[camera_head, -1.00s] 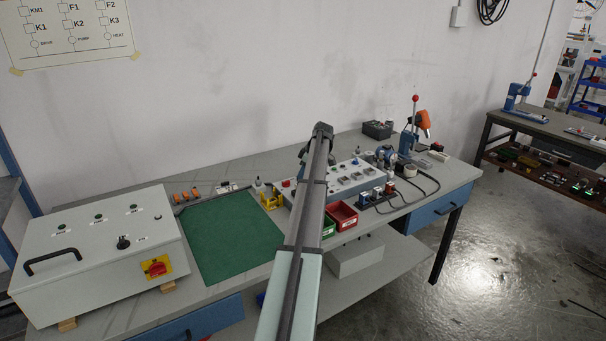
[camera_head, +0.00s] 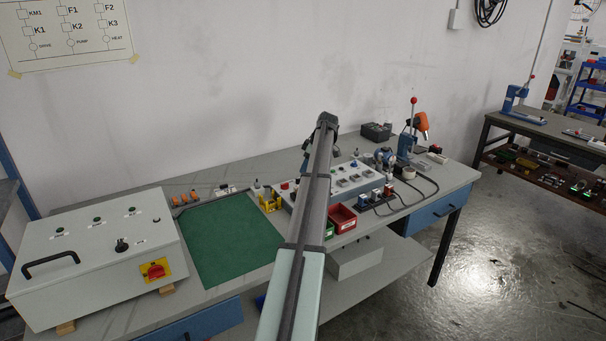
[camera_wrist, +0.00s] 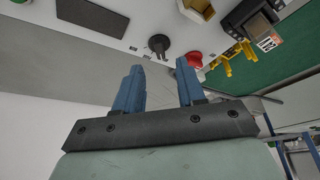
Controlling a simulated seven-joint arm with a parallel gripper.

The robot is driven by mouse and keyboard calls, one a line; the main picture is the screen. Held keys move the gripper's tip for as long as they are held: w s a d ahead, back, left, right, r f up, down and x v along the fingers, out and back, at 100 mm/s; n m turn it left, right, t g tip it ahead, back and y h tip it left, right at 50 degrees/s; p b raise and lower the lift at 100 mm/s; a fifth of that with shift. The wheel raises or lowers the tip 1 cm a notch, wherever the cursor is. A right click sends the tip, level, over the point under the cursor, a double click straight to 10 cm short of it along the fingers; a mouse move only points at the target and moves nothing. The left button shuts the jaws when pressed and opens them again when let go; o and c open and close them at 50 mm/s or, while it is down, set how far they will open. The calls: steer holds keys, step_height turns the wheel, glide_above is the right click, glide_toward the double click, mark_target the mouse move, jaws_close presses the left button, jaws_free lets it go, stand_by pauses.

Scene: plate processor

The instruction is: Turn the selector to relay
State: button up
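In the wrist view, a black selector knob (camera_wrist: 159,43) stands on a light panel (camera_wrist: 125,43), beside a red button (camera_wrist: 193,60). My gripper (camera_wrist: 160,70) is open and empty. Its two blue fingers are apart, with the knob beyond the tips, between them in the picture. I see no contact with it. In the head view my arm covers part of the grey control panel (camera_head: 347,183) and its selector cannot be made out; my gripper is mostly hidden behind the arm there. The lettering around the knob is not readable.
A grey cabinet (camera_head: 85,278) at the left carries another black knob (camera_head: 122,246) and a red-yellow switch (camera_head: 156,270). A green mat (camera_head: 228,238) lies clear beside it. Yellow holders (camera_head: 268,201) and a red bin (camera_head: 342,218) stand near the panel.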

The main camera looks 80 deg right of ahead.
steer(key=v, duration=0.8)
steer(key=shift+r, duration=0.25)
